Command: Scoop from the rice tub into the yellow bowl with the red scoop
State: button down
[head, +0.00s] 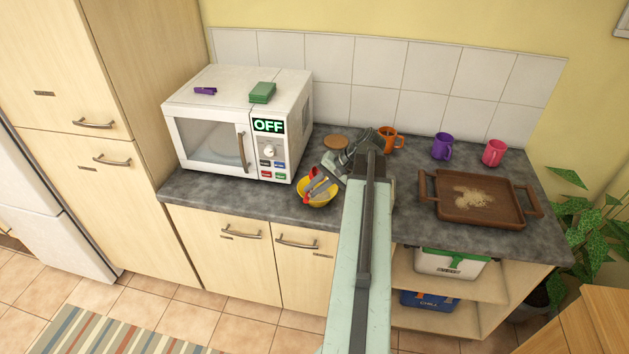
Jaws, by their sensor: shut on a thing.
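The yellow bowl (327,199) stands on the counter in front of the microwave's right side. The red scoop (313,174) is over the bowl, tilted, and part of it overlaps the bowl's inside. My gripper (331,171) is at the bowl's upper right, shut on the scoop. The exact grip and any load in the scoop are too small to tell. A brown tub (428,205), shallow and tray-like with side handles, stands at the right of the counter. A pale, grainy patch like rice lies on its floor. My arm hides part of the counter between bowl and tub.
The white microwave (205,140) stands close at the bowl's left, with a green block (262,92) and purple clip (205,90) on top. Orange (388,139), purple (442,146) and pink mugs (494,152) stand along the back. A round brown disc (336,142) lies behind my gripper.

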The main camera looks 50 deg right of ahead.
jog(key=g+h+p, duration=0.1)
jog(key=p, duration=0.1)
jog(key=r+g+h+p, duration=0.1)
jog(key=g+p, duration=0.1)
jog(key=r+g+h+p, duration=0.1)
jog(key=g+p, duration=0.1)
jog(key=shift+w+a+r, duration=0.15)
jog(key=shift+w+r, duration=0.05)
jog(key=shift+w, duration=0.15)
jog(key=shift+s+g+h+p, duration=0.15)
jog(key=shift+g+h+p, duration=0.3)
jog(key=shift+g, duration=0.45)
jog(key=shift+f, duration=0.1)
